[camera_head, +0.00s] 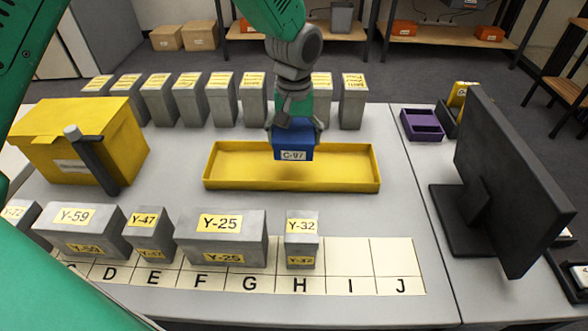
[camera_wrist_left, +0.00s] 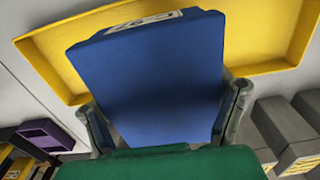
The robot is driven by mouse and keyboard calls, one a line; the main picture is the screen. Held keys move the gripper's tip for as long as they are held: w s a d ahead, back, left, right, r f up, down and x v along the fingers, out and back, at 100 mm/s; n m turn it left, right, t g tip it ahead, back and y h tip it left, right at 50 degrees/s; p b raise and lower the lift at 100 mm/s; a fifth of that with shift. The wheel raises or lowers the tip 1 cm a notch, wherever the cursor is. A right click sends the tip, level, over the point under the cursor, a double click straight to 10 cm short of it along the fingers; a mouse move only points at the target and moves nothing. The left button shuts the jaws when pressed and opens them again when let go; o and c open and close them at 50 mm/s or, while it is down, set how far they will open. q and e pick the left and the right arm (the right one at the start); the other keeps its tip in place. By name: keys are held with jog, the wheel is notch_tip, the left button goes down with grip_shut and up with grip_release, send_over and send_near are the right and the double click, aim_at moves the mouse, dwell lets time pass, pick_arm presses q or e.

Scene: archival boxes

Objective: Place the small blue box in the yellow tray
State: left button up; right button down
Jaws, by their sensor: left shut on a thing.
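The small blue box (camera_head: 292,140), labelled C-07 or similar, is held by my left gripper (camera_head: 293,124) over the yellow tray (camera_head: 224,180). The gripper is shut on it, with a finger on each side. In the left wrist view the blue box (camera_wrist_left: 150,75) fills the middle between the fingers (camera_wrist_left: 165,112), and the yellow tray (camera_wrist_left: 285,28) shows behind it. The tray is long, shallow and otherwise appears empty. In the head view the box hides part of the tray's far wall. I cannot tell whether the box touches the tray floor. My right gripper is not seen.
Grey labelled boxes, including Y-25 (camera_head: 207,248) and Y-32 (camera_head: 299,252), stand on a lettered strip (camera_head: 350,285) in front. More grey boxes (camera_head: 222,108) line the back edge. A yellow lidded box (camera_head: 90,150) stands left. A monitor (camera_head: 505,180) and purple tray (camera_head: 422,125) are right.

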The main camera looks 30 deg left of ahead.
pick_arm(q)
send_over(291, 168)
jog(key=f, duration=0.4)
jog(key=shift+d+f, duration=0.15)
jog(key=shift+d, duration=0.05)
jog(key=shift+a+f, duration=0.15)
jog(key=shift+f, duration=0.1)
notch_tip(291, 168, down, 3)
jog(key=shift+a+f+b, duration=0.1)
jog(key=shift+a+b, duration=0.05)
jog(key=shift+b, duration=0.3)
jog(key=shift+f, duration=0.1)
jog(key=shift+d, duration=0.45)
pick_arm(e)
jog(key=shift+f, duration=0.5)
pick_arm(q)
jog(key=o, duration=1.4)
jog(key=shift+c, duration=0.2)
jog(key=shift+a, duration=0.25)
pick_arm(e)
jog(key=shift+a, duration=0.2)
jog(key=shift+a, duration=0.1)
